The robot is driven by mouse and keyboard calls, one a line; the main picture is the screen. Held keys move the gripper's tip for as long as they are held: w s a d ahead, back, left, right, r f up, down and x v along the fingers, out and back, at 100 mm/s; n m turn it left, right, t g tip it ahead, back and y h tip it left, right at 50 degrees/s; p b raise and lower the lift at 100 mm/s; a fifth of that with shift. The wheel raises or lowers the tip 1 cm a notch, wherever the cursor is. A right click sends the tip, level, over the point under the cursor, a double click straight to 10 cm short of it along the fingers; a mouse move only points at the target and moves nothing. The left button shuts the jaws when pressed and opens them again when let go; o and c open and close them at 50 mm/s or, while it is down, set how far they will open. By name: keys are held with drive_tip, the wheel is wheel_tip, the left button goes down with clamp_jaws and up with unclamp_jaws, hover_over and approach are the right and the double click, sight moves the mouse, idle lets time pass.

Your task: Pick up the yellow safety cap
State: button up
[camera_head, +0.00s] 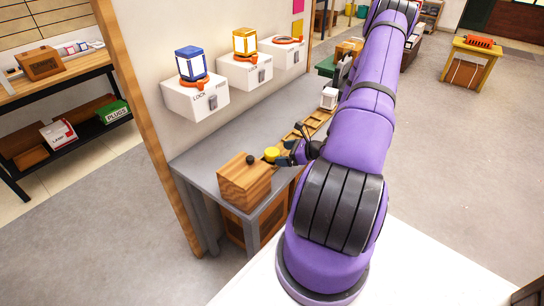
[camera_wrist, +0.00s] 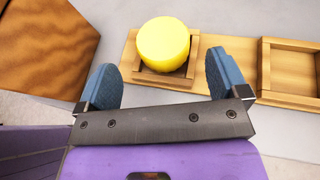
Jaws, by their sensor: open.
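The yellow safety cap (camera_wrist: 164,44) is a round yellow piece sitting in the end compartment of a wooden tray (camera_wrist: 235,52), in the wrist view. In the head view the cap (camera_head: 271,154) shows small, just right of a wooden box, with the tray (camera_head: 318,122) running away from it along the grey bench. My gripper (camera_wrist: 162,80) is open, with its two blue fingers apart and nothing between them. The cap lies just beyond the fingertips, roughly centred between them. In the head view my gripper (camera_head: 284,157) is at the cap's right, partly hidden by my arm.
A wooden box with a black knob (camera_head: 245,180) stands at the bench's near end, close left of the cap; its side shows in the wrist view (camera_wrist: 45,42). White wall boxes with a blue lamp (camera_head: 191,64) and a yellow lamp (camera_head: 245,42) hang above the grey bench (camera_head: 205,158).

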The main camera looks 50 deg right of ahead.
sight(277, 153)
drive_tip(key=x, duration=0.5)
drive_tip(key=shift+w+d, duration=0.1)
drive_tip(key=shift+r, duration=0.1)
drive_tip(key=c, duration=1)
